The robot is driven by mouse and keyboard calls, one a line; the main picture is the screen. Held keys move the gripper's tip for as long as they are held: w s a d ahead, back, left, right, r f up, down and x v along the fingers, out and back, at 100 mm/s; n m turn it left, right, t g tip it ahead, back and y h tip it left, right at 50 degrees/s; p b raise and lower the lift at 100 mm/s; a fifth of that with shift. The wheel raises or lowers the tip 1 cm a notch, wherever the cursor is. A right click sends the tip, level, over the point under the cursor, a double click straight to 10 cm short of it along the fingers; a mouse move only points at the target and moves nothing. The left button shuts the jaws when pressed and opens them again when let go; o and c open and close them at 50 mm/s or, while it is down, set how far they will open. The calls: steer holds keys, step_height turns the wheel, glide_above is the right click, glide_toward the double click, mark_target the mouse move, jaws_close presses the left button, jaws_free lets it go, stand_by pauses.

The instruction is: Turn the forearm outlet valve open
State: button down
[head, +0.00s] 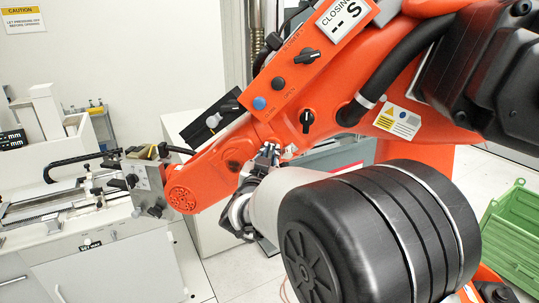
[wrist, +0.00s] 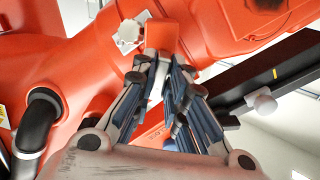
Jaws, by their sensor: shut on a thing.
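The orange forearm (head: 225,160) of a large industrial robot crosses the head view. My gripper (head: 268,155) reaches up to its underside; in the head view the grasped part is hidden by the fingers. In the wrist view my gripper (wrist: 166,72) has its fingers closed in around a small red-orange block, seemingly the forearm outlet valve's handle (wrist: 165,35), just below the forearm. A white lobed knob (wrist: 128,36) sits immediately left of it. How far the valve is turned cannot be told.
A panel with black knobs and a blue button (head: 259,103) is on the forearm above my gripper. A black hose (wrist: 38,120) loops at left in the wrist view, and a dark bar (wrist: 270,80) is at right. A bench machine (head: 75,205) stands left; a green crate (head: 515,235) is right.

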steer(key=c, duration=1.6)
jaws_free()
steer(key=s+a, duration=0.1)
steer(key=s, duration=1.1)
steer(key=shift+w+a, duration=0.1)
